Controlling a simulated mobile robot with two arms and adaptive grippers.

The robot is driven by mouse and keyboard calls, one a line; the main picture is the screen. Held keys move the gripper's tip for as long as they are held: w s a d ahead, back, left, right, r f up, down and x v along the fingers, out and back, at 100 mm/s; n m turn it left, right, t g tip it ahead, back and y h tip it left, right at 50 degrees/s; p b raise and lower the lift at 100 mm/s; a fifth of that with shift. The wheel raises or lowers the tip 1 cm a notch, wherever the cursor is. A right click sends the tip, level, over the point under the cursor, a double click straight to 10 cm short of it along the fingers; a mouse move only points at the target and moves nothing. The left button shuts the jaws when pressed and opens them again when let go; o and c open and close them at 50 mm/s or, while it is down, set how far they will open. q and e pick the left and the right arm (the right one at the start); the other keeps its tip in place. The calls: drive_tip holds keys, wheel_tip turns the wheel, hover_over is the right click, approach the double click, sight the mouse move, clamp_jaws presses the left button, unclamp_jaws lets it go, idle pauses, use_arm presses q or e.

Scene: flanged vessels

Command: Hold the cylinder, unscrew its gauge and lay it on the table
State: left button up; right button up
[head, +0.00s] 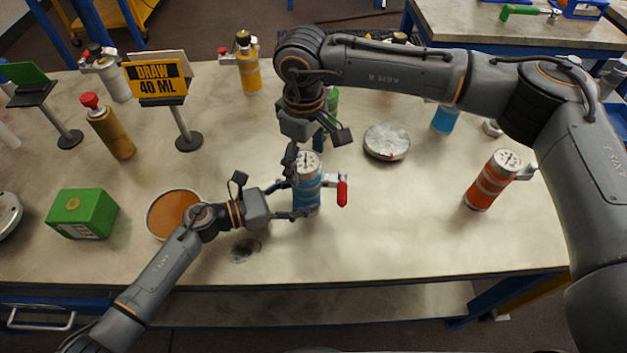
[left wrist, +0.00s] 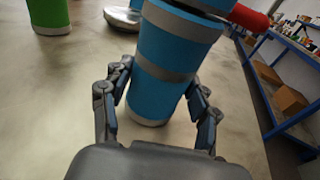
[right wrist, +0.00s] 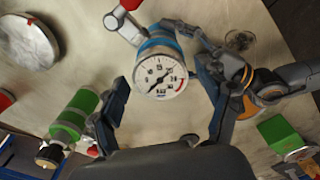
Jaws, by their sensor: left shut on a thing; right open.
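A blue cylinder (head: 306,193) with silver bands stands upright on the table, with a round white gauge (head: 307,160) on top and a red-handled valve at its side. My left gripper (head: 300,199) is shut around the cylinder's body from the left; the left wrist view shows its fingers on both sides of the blue cylinder (left wrist: 168,65). My right gripper (head: 306,152) is above the gauge. In the right wrist view my right gripper (right wrist: 170,100) is open, its fingers spread apart, with the gauge dial (right wrist: 160,76) facing it beyond and between the fingertips.
A grey round disc (head: 387,142) lies right of the cylinder, and a green cylinder (head: 331,101) stands behind. An orange cylinder (head: 490,182) stands at the right. A shallow orange dish (head: 172,212) and a green box (head: 83,213) are at the left. The front table is bare right of the cylinder.

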drive_tip(key=m, duration=1.7)
drive_tip(key=shift+c, duration=0.5)
drive_tip(key=c, duration=1.2)
drive_tip(key=shift+o, duration=0.2)
